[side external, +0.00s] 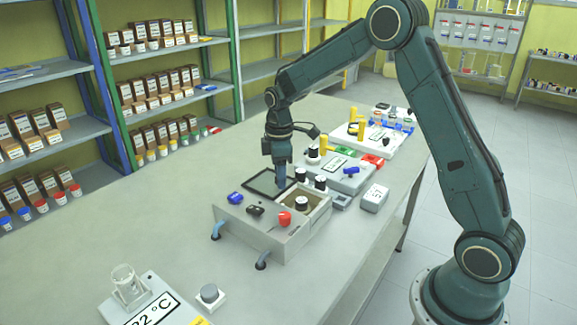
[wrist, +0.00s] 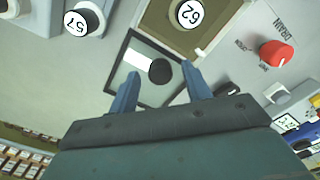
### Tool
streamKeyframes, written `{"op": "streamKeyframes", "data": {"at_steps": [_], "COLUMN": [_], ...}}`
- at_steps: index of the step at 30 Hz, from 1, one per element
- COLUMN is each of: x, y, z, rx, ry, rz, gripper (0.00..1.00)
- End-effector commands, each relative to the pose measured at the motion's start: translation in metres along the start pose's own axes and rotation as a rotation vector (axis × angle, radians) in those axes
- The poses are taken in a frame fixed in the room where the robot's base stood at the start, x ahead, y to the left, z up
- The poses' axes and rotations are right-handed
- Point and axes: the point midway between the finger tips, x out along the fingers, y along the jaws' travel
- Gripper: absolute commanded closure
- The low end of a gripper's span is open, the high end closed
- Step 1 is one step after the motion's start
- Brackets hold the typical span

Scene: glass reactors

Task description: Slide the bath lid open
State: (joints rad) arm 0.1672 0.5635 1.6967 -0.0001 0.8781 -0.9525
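The bath lid (wrist: 136,72) is a dark-framed clear panel with a white strip and a round black knob (wrist: 160,71). In the side external view the lid (side external: 259,188) lies at the back left of the grey bath (side external: 285,238), beside its opening. In the side external view my gripper (side external: 280,184) points straight down at the lid and hides the knob.
The bath's front has a red drain knob (wrist: 277,54), also seen in the side external view (side external: 285,219), and a blue knob (side external: 235,198). Other bench devices stand behind the bath (side external: 345,180). A temperature display unit (side external: 150,305) is at front left. The bench left of the bath is clear.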

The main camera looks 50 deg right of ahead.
Motion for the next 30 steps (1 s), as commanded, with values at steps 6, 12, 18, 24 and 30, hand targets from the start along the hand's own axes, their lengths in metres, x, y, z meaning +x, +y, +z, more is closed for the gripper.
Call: {"op": "streamKeyframes", "data": {"at_steps": [6,12,18,24,30], "x": [0.0,-0.008,-0.03,-0.063,-0.098], "y": [0.0,0.0,0.0,0.0,0.001], "z": [0.0,0.0,0.0,0.0,0.0], "rx": [0.0,0.0,0.0,0.0,0.0], "ry": [-0.001,-0.001,0.001,0.002,0.002], "rz": [-0.002,-0.001,0.001,0.003,0.002], "gripper": [0.51,0.51,0.51,0.51,0.51]}}
